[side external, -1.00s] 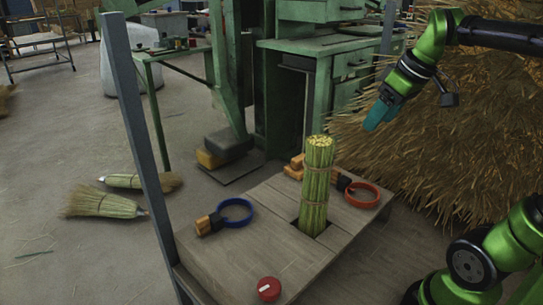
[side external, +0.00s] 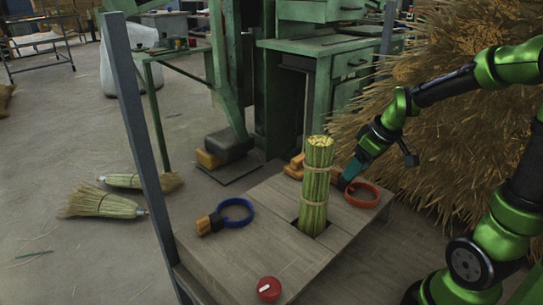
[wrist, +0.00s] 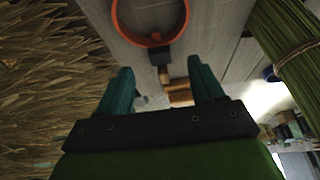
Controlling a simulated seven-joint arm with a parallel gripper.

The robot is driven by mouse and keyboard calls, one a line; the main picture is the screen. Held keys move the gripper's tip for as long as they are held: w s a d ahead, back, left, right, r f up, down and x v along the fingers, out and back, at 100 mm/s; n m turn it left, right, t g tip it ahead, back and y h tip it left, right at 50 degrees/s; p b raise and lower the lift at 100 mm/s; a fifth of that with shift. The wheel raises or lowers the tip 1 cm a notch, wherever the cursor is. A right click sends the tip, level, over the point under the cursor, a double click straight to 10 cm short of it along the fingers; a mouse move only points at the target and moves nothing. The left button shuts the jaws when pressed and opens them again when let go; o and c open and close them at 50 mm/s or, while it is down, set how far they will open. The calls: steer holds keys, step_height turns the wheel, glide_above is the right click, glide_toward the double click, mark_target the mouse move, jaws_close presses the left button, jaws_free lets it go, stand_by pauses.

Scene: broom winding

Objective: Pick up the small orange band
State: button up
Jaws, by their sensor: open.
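The orange band (side external: 362,194) is a ring lying on the right side of the wooden table, with a small dark block attached to it. It also shows at the top of the wrist view (wrist: 150,43), with its dark block (wrist: 161,56) just beyond my fingertips. My gripper (side external: 344,184) is just above the band's block end in the side view. In the wrist view my gripper (wrist: 160,75) has its two teal fingers apart with nothing between them. In the side view the fingers partly hide the block.
An upright straw bundle (side external: 316,185) stands in a table slot (side external: 324,235) left of my gripper. A blue band (side external: 236,212) and a red button (side external: 268,289) are on the table (side external: 235,255). A big straw pile (side external: 450,150) lies behind my arm. Two brooms (side external: 100,203) lie on the floor.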

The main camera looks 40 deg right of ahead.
steer(key=shift+x, duration=3)
steer(key=shift+w, duration=0.1)
steer(key=c, duration=1.2)
